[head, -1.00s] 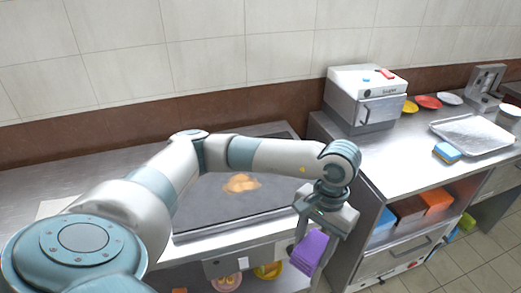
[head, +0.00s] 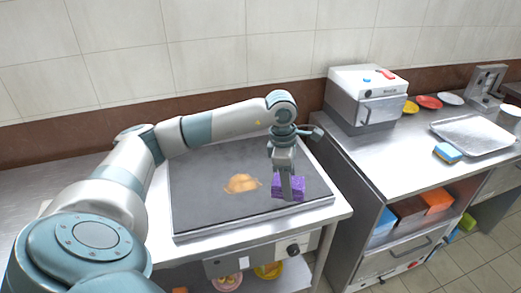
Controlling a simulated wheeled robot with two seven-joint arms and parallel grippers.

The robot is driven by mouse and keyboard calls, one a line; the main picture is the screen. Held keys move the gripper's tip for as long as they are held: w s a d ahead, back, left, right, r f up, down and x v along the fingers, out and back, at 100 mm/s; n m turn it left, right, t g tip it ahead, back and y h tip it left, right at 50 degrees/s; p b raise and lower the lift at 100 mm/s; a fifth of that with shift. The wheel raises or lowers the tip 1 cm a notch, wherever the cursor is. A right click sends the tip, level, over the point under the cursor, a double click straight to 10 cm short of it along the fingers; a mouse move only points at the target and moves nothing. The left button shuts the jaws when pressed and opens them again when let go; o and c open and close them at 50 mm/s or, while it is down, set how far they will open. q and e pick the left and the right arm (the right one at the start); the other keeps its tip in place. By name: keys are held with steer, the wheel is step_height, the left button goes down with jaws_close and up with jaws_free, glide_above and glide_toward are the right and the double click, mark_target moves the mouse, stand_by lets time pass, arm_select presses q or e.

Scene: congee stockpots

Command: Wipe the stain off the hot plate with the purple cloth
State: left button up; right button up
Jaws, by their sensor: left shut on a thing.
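The hot plate (head: 205,207) is a dark flat griddle on a metal counter. An orange-brown stain (head: 241,183) lies near its middle. My left gripper (head: 288,190) points down over the right part of the plate, shut on the folded purple cloth (head: 294,188). The cloth is to the right of the stain and apart from it. It is low over the plate; I cannot tell whether it touches the surface. My right gripper is not in view.
A white and steel appliance (head: 366,98) stands on the right counter. A metal tray (head: 473,135), a blue and yellow sponge (head: 447,152) and several plates lie beyond it. A gap separates the two counters. A control knob (head: 293,250) is below the plate's front.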

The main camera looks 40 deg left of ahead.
arm_select(q)
steer(key=w+a+r+n+y, duration=0.1)
steer(key=a+n, duration=0.6)
steer(key=w+a+r+n+y, duration=0.1)
steer(key=w+a+n, duration=0.1)
steer(key=a+n, duration=0.5)
steer(key=shift+r+t, duration=0.3)
steer(key=shift+t, duration=0.1)
steer(key=shift+f, duration=0.1)
